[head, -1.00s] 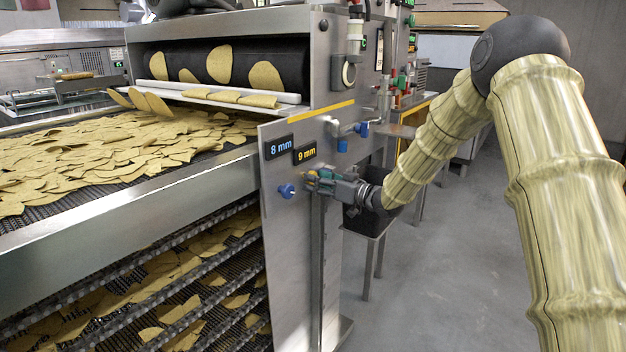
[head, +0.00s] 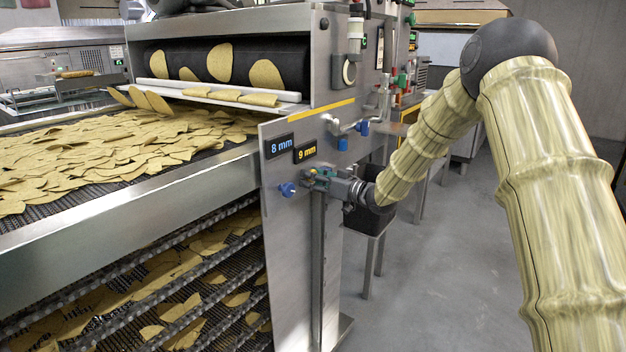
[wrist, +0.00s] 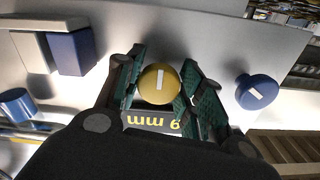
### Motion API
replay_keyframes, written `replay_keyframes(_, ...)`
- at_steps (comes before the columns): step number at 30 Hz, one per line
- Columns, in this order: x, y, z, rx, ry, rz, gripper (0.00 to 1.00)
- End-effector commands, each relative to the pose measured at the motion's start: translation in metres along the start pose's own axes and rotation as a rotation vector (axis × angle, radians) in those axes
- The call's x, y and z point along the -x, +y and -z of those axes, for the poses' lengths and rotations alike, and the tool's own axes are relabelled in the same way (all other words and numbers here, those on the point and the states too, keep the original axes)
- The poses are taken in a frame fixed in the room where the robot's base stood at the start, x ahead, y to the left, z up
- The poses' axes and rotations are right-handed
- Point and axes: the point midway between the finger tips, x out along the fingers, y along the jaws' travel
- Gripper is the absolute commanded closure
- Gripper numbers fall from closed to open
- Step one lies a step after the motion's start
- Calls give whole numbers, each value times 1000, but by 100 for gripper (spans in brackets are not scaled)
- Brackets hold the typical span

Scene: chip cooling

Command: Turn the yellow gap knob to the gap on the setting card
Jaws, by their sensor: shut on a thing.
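The yellow gap knob (wrist: 158,84) is round with a pale pointer line, close to upright in the wrist view. It sits on the grey machine panel (head: 287,235). My gripper (wrist: 163,85) is shut on it, one green pad on each side. In the head view my gripper (head: 315,180) hides most of the knob. The display with yellow digits (head: 305,151) beside it reads 9 mm; it shows upside down and partly covered in the wrist view (wrist: 152,120). I cannot make out a gap value on any setting card.
A blue knob (head: 287,190) with a pale mark is beside my gripper, also in the wrist view (wrist: 257,92). A second display (head: 279,146) reads 8 mm in blue. Blue-handled pipe fittings (head: 363,128) stick out above right. The chip conveyor (head: 130,195) is left; open floor is right.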

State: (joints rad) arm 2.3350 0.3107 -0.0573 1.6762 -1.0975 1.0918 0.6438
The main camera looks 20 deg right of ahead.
Motion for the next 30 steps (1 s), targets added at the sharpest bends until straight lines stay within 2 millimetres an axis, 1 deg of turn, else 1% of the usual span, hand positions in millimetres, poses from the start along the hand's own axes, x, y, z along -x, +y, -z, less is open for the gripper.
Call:
replay_keyframes(5, 0, 1, -1, 39, 0, -1, 86)
replay_keyframes(11, 0, 2, -2, 150, 0, -1, 86)
replay_keyframes(30, 0, 4, -3, 731, -1, -2, 86)
